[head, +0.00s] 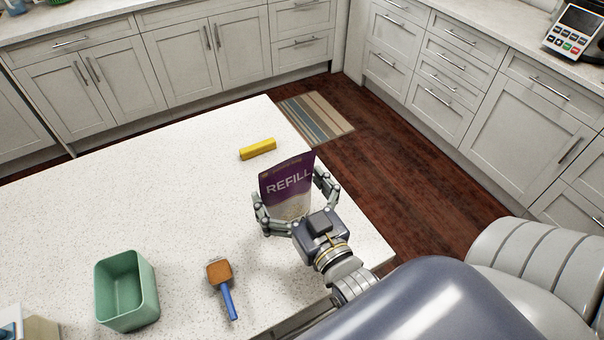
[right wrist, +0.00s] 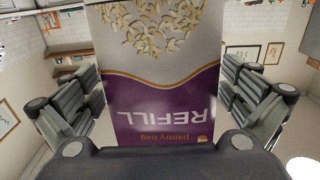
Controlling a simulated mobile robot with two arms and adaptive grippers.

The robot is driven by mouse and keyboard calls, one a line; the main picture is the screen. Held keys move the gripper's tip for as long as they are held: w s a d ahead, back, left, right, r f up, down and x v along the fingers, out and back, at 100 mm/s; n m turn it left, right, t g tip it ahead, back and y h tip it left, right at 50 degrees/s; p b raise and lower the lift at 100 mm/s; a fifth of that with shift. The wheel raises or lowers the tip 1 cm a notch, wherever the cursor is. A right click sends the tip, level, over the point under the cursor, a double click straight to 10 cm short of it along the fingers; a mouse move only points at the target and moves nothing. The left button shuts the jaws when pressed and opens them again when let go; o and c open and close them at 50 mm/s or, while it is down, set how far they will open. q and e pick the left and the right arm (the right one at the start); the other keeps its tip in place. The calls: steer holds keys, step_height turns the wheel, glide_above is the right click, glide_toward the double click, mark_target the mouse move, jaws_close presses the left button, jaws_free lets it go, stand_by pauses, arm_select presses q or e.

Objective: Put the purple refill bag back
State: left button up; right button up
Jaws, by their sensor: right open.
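The purple refill bag (head: 287,181) stands upright on the white island near its right end, with "REFILL" on its front. My right gripper (head: 296,197) is open, with one finger on each side of the bag. In the right wrist view the bag (right wrist: 165,85) appears upside down between the two spread fingers (right wrist: 165,100), with a gap visible on each side. My left gripper is not in view.
A yellow block (head: 258,149) lies behind the bag. A brush with a blue handle (head: 228,301) and a green bin (head: 127,292) are on the island at front left. The island's right edge is close to the bag. White cabinets (head: 200,55) line the back.

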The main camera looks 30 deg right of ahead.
steer(key=s+b, duration=0.2)
steer(key=s, duration=0.9)
steer(key=shift+s+a, duration=0.35)
steer(key=shift+f, duration=0.15)
